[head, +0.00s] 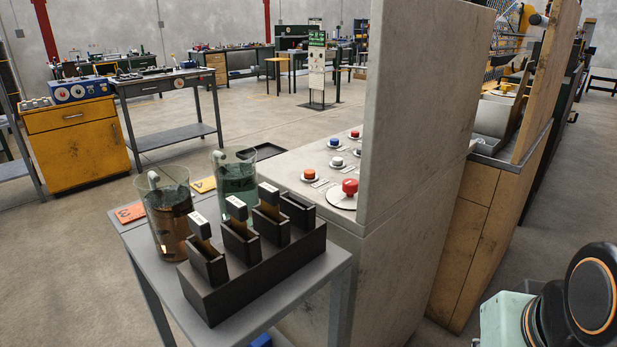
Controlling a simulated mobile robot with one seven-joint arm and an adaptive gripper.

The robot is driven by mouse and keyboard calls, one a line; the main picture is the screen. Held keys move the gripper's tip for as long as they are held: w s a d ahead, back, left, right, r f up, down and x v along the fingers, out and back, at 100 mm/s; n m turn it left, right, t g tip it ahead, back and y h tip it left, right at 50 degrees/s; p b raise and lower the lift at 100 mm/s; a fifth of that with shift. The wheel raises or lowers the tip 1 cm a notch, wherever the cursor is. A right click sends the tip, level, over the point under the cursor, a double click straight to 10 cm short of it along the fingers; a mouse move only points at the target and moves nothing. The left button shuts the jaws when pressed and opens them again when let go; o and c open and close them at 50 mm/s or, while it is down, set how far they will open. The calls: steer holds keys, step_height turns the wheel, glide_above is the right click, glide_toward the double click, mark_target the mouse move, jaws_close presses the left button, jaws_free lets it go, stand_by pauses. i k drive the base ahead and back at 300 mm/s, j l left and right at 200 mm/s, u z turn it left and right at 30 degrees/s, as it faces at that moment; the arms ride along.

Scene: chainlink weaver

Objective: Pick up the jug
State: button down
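Two clear jugs stand upright on a small grey table (290,322). The nearer jug (163,225), at the table's left, holds brown liquid and has a pale handle or hook at its rim. The other jug (238,180), behind it to the right, holds green liquid and also has a pale piece at its rim. The black rack partly covers the lower parts of both. Part of my arm shows at the bottom right, well apart from the jugs. My gripper is not in view.
A black rack (213,305) with several dark slots and white-labelled blocks fills the table's front. Orange (130,212) and yellow (204,185) tags lie by the jugs. A concrete control panel (310,160) with buttons and a tall wall (420,100) stand close right. Floor is open to the left.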

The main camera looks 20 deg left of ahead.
mark_target(234, 167)
steer(key=u, duration=1.45)
